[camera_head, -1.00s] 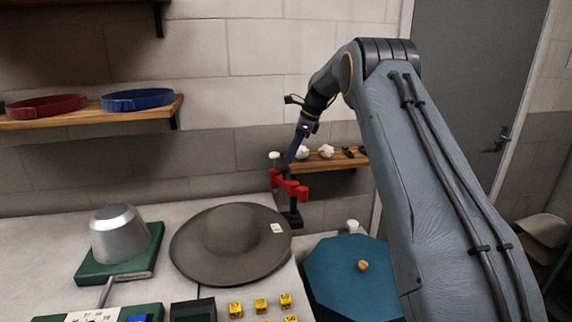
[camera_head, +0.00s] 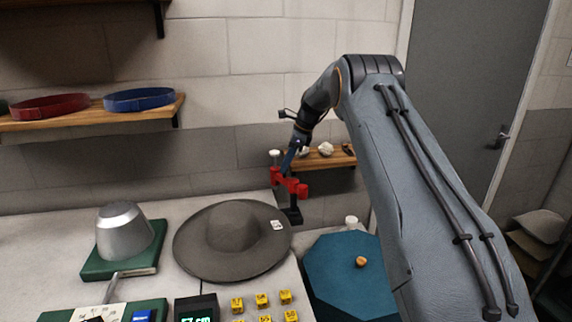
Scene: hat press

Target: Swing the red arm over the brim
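The red arm (camera_head: 290,183) is a short red piece on a dark stand with a white knob (camera_head: 275,154) at its upper left. It stands at the back right of the bench, behind the hat's right edge. The grey felt hat (camera_head: 229,238) lies flat with its wide brim and a small white tag at the right. The red arm is beside the brim, not over it. My gripper (camera_head: 287,167) points down at the red arm, close to or touching its top. Its fingers are small and dark, and I cannot tell whether they are open or closed.
A metal hat form (camera_head: 123,232) on a green base stands left of the hat. A teal octagonal lid (camera_head: 345,277) with a wooden knob is at the right. Yellow blocks (camera_head: 262,300) and a lit display (camera_head: 197,309) are in front. Shelves with hat bands (camera_head: 139,100) hang on the wall.

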